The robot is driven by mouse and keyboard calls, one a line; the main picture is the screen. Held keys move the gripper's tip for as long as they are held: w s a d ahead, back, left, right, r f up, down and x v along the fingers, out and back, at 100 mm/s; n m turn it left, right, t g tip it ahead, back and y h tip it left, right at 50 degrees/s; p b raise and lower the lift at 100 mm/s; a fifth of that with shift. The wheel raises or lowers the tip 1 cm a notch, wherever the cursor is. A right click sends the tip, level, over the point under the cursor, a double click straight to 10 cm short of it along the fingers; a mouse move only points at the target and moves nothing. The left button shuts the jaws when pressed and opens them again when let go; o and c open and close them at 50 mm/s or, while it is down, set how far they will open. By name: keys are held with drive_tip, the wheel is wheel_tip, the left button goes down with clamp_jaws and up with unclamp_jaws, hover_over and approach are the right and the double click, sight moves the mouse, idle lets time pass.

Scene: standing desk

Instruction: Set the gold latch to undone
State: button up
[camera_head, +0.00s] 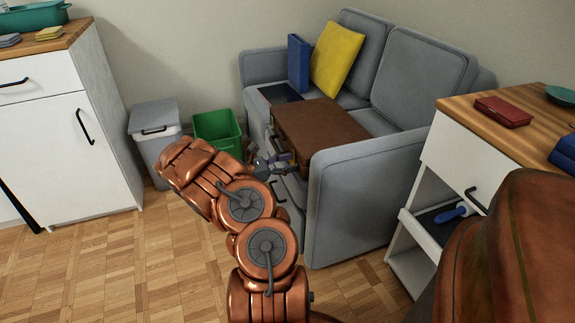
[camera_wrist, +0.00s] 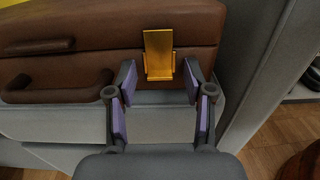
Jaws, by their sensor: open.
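A brown suitcase (camera_head: 317,130) lies flat on the grey sofa, and its front side with a dark handle fills the top of the wrist view. The gold latch (camera_wrist: 158,54) is on that front side, right of the handle, with its plate standing upright across the lid seam. My gripper (camera_wrist: 160,78) is open, its two purple-padded fingers spread just in front of the latch, one to each side and below it. Nothing is between the fingers. In the head view my gripper (camera_head: 284,160) is at the suitcase's front edge; the latch cannot be made out there.
The sofa's armrest (camera_head: 365,185) stands close to the right of my gripper. A green bin (camera_head: 217,130) and a grey bin (camera_head: 155,125) are left of the sofa. A yellow cushion (camera_head: 337,58) and a blue binder (camera_head: 298,62) stand behind the suitcase. The floor in front is clear.

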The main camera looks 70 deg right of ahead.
drive_tip(key=shift+c, duration=0.4)
clamp_jaws()
drive_tip(key=shift+r, duration=0.1)
